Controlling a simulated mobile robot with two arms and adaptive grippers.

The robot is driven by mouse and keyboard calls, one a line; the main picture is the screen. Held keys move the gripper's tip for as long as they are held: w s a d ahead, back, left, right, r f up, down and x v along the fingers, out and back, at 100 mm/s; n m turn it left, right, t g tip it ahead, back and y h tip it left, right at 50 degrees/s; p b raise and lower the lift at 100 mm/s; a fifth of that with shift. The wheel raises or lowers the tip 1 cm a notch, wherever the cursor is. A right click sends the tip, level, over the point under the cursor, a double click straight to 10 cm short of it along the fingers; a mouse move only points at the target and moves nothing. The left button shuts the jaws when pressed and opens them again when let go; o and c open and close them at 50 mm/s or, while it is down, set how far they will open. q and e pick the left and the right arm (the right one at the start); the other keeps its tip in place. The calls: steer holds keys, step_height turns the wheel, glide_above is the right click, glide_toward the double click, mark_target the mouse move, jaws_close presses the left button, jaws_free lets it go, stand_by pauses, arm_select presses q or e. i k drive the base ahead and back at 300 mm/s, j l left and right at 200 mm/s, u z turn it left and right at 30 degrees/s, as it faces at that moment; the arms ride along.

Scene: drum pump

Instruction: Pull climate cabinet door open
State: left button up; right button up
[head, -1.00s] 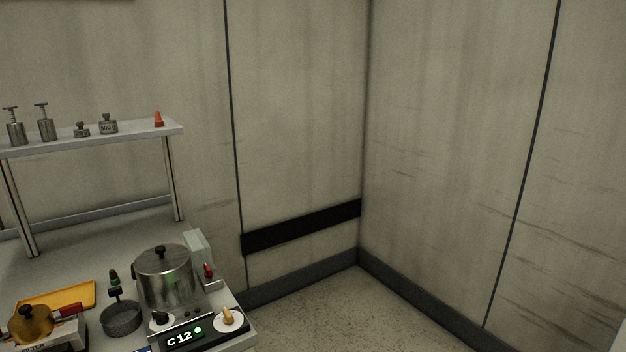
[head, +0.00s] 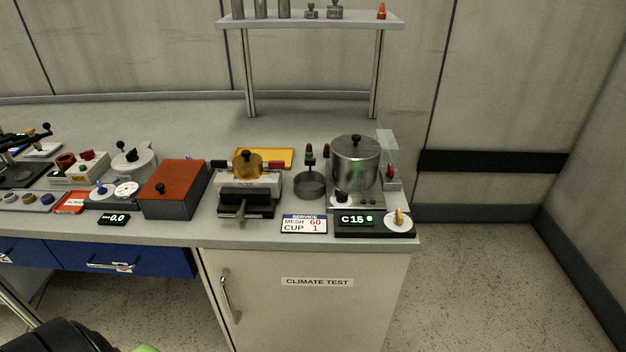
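The climate cabinet (head: 310,315) stands under the right end of the workbench. Its pale door carries a "CLIMATE TEST" label (head: 317,282). A curved metal handle (head: 228,296) is upright near the door's left edge. The door looks closed, and its lower part is cut off by the bottom of the picture. Neither of my grippers shows in the head view.
Blue drawers (head: 125,262) are left of the cabinet. The worktop (head: 190,125) holds a red-lidded box (head: 174,190), a steel pot (head: 355,163) and a "C15" display (head: 357,219). The floor (head: 480,285) to the right is clear.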

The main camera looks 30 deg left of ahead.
mark_target(272, 300)
steer(key=u, duration=1.15)
